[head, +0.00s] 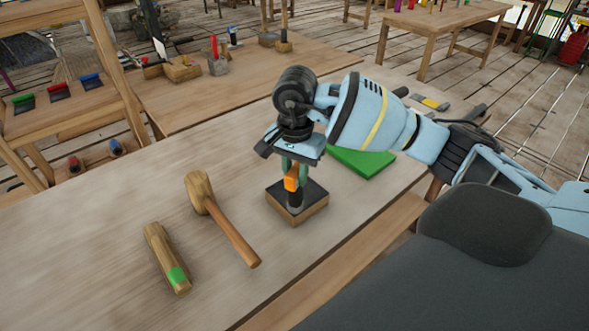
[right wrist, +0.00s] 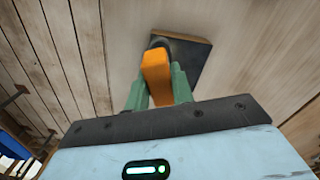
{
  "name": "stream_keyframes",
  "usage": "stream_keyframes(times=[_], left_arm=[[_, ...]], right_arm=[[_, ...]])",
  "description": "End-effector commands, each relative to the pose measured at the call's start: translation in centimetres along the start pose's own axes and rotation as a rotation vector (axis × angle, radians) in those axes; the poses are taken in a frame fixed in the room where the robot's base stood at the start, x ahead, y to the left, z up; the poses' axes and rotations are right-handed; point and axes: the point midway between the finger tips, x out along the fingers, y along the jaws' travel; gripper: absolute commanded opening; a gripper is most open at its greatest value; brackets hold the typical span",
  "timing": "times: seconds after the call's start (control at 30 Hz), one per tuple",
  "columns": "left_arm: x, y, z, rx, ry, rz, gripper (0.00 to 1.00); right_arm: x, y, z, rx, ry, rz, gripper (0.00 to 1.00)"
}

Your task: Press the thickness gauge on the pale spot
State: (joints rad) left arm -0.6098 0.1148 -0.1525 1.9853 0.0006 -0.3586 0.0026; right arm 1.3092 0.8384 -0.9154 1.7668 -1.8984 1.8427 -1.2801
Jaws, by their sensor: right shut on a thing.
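My right gripper (head: 290,177) is shut on an orange tool with a dark lower end, which looks like the thickness gauge (head: 291,182). It also shows in the right wrist view (right wrist: 155,75) between the green fingers. The gauge is upright, and its lower end is over the dark top of a small wooden block (head: 312,212). I cannot tell whether the tip touches the block. The block's dark face also shows in the wrist view (right wrist: 185,55). I cannot make out a pale spot; the gauge and gripper hide part of the block's top. My left gripper is not in view.
On the same bench (head: 110,230) lie a wooden mallet (head: 230,233) and a wooden cylinder with a green band (head: 160,250), left of the block. A green sheet (head: 360,162) lies behind it. Another table with tools (head: 180,95) stands behind. The bench's left part is clear.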

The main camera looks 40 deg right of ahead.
Motion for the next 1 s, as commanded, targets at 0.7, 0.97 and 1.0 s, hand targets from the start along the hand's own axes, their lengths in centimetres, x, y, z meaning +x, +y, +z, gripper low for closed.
stream_keyframes(times=[0.7, 0.97, 1.0], left_arm=[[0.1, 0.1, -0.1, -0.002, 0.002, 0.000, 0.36], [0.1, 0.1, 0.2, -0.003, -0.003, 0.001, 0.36], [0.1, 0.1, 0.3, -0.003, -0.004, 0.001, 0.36]], right_arm=[[-1.2, -0.1, 0.0, 0.000, 0.002, -0.003, 0.49], [-5.3, -0.1, 0.0, 0.000, 0.002, -0.004, 0.49], [-5.8, -0.1, 0.0, 0.000, 0.002, -0.004, 0.49]])
